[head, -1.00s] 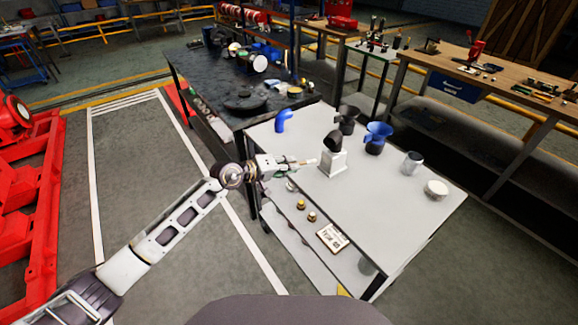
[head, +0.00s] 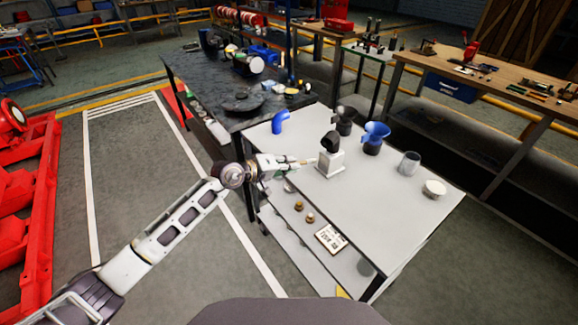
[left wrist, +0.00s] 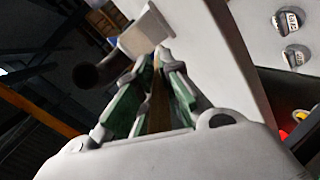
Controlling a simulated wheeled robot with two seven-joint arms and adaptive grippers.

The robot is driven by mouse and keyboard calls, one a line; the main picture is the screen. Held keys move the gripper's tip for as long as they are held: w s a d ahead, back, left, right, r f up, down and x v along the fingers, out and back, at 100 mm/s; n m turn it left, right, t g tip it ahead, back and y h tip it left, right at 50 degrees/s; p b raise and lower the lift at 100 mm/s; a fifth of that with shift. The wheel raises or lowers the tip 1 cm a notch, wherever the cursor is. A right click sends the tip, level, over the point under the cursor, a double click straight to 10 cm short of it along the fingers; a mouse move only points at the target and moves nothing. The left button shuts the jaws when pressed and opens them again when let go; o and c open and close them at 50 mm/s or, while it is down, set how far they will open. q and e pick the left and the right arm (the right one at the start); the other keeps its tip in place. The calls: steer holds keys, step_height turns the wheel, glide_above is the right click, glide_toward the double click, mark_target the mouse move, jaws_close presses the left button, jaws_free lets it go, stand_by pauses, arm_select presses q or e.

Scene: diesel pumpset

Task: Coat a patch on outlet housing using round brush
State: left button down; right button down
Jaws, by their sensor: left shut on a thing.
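My left gripper (head: 282,164) is shut on the round brush (head: 300,162), whose pale handle points right over the near left part of the light table. In the left wrist view, the gripper (left wrist: 155,72) has the wooden handle (left wrist: 157,105) between its green-lined fingers; the bristles cannot be made out. A black elbow-shaped part, apparently the outlet housing (head: 331,140), sits on a white block (head: 331,162) just right of the brush. In the left wrist view, the housing's dark round end (left wrist: 88,76) lies left of the fingertips. I cannot tell whether the brush touches it. My right gripper is out of view.
The light table (head: 385,220) also bears a blue elbow (head: 280,122), a black flared part (head: 344,120), a blue flared part (head: 375,136), a grey cup (head: 409,163) and a white round tub (head: 434,188). The table's front right is clear. A cluttered dark bench (head: 190,85) stands behind.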

arm_select(q)
steer(key=shift+d, duration=0.15)
steer(key=shift+s+d+p, duration=0.3)
steer(key=shift+s+d, duration=0.15)
steer(key=shift+s, duration=0.2)
steer(key=shift+s+d+p, duration=0.3)
steer(key=shift+s+d, duration=0.15)
steer(key=shift+s, duration=0.2)
steer(key=shift+s+d, duration=0.1)
steer(key=shift+s+d+p, duration=0.4)
steer(key=shift+s+d, duration=0.05)
steer(key=shift+s, duration=0.15)
steer(key=shift+s+d+p, duration=0.35)
steer(key=shift+s+d, duration=0.05)
steer(key=shift+s, duration=0.2)
steer(key=shift+r, duration=0.1)
steer(key=shift+r, duration=0.4)
